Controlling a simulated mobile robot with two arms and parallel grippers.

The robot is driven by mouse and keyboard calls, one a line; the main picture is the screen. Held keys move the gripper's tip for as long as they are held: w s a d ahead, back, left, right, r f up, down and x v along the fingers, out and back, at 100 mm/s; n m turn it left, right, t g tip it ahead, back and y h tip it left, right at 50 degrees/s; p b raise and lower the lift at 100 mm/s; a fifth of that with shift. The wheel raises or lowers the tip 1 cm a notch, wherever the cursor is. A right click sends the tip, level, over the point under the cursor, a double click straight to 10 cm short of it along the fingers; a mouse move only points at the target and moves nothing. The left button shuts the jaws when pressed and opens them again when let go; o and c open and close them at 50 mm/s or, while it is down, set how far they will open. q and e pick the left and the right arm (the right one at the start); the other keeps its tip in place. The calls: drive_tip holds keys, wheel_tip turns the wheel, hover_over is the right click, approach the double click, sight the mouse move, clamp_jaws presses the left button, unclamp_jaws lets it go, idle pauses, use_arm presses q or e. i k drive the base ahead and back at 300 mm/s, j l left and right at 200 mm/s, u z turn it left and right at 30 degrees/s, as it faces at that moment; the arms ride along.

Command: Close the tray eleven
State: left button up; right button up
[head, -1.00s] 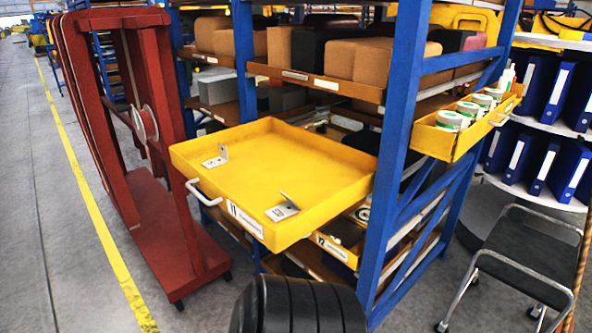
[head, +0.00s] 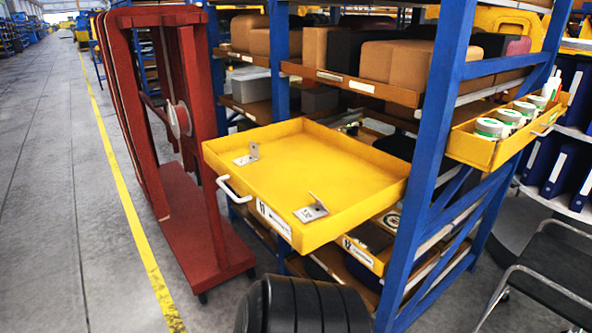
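The yellow tray (head: 290,170) labelled 11 is pulled far out of the blue shelf rack in the head view. Its white handle (head: 233,190) is on the front face, beside the label (head: 273,217). Two metal angle brackets lie in it, one at the back left (head: 247,154) and one near the front right (head: 312,209). Neither of my grippers is in view, so their state does not show.
The blue rack post (head: 430,165) stands right of the tray. Tray 12 (head: 362,254) sits below. A red wheeled frame (head: 190,220) stands left. A black ribbed round object (head: 305,305) is below in front. A chair (head: 550,275) stands at right. Grey floor is free at left.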

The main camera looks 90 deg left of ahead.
sight(355, 180)
drive_tip(key=u, duration=0.45)
drive_tip(key=j+u, duration=0.1)
drive_tip(key=u, duration=1.2)
drive_tip(key=j+u, duration=0.1)
drive_tip(key=u, duration=1.25)
drive_tip(key=i, duration=0.05)
